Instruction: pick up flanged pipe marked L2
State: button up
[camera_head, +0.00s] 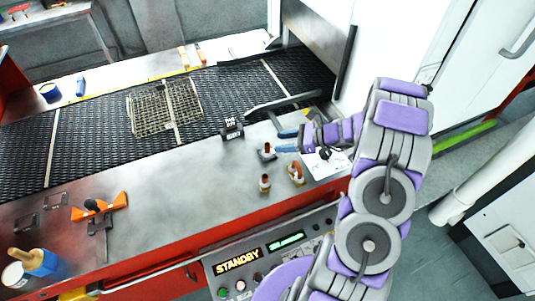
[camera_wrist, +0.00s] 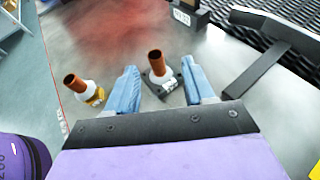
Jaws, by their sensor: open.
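My gripper (camera_head: 279,141) is open, its two blue fingers reaching left over the counter. In the wrist view, one flanged pipe stands between the spread fingers of my gripper (camera_wrist: 159,67), clear of both. This pipe (camera_wrist: 158,70) has a copper top, a white collar and a dark flange with a small white label too small to read. In the head view a dark-flanged pipe (camera_head: 266,153) stands just left of the fingertips. Another copper-topped pipe (camera_wrist: 84,87) with a gold flange stands outside the left finger. Two more pipes, one left (camera_head: 264,184) and one right (camera_head: 296,174), stand nearer the counter's front edge.
A black mesh belt (camera_head: 90,128) carrying a wire basket (camera_head: 150,112) runs behind the counter. A small black labelled block (camera_head: 232,131) and a dark bar (camera_head: 280,103) stand near the pipes. Orange clamp parts (camera_head: 99,208) lie left. The middle counter is clear.

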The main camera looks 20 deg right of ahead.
aim_at(267, 144)
jog(key=x, duration=0.3)
jog(key=b+x, duration=0.1)
jog(key=x, duration=0.1)
jog(key=shift+s+a+f, duration=0.15)
jog(key=shift+f, duration=0.2)
jog(key=shift+w+a+f, duration=0.15)
jog(key=shift+w+a, duration=0.15)
jog(key=shift+a, duration=0.2)
jog(key=shift+c, duration=0.2)
grip_shut()
